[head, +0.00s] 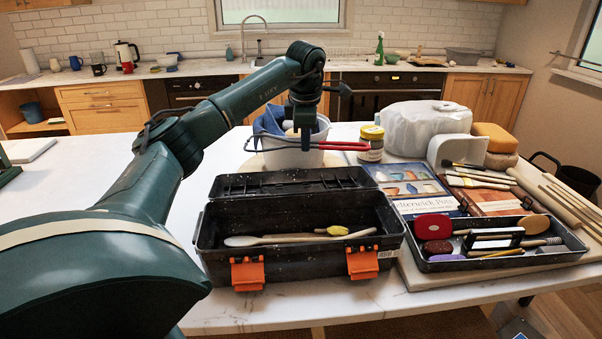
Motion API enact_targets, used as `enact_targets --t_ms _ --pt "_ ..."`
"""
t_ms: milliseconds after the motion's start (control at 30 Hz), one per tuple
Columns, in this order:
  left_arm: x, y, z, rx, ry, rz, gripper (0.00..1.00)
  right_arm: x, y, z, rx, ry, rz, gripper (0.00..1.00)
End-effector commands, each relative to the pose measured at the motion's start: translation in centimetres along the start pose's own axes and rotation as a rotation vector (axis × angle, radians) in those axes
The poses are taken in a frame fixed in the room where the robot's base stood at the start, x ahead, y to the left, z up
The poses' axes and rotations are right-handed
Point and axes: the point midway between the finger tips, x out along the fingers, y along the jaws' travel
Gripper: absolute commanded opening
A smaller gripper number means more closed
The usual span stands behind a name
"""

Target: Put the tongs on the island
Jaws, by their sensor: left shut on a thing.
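My left gripper (305,143) hangs from the dark green arm over the middle of the white marble island (120,190). My right gripper is out of view.
An open black toolbox (300,265) with tools stands in front. To the right are a jar (371,146), books (408,183), a black tray (505,262), a wrapped white lump (425,122) and wooden sticks. The island's left part is mostly clear, with a pale slab (28,150).

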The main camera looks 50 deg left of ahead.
Motion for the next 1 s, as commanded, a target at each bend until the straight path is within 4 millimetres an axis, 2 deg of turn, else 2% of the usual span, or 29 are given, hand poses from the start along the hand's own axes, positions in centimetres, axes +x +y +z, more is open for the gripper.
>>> enact_targets --t_ms 100,567,733,1000 --pt "2.1 -0.5 -0.1 0.001 0.003 -0.003 0.0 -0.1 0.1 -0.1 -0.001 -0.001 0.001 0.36" --pt "7.4 -1.8 -0.1 0.001 0.002 -0.003 0.0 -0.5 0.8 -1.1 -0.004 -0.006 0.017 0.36" --pt "7.8 -1.8 -0.1 0.0 -0.001 0.001 0.0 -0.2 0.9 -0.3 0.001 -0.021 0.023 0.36" --pt "8.3 -1.9 -0.1 0.0 0.0 0.0 0.0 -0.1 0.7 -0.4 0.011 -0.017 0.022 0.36"
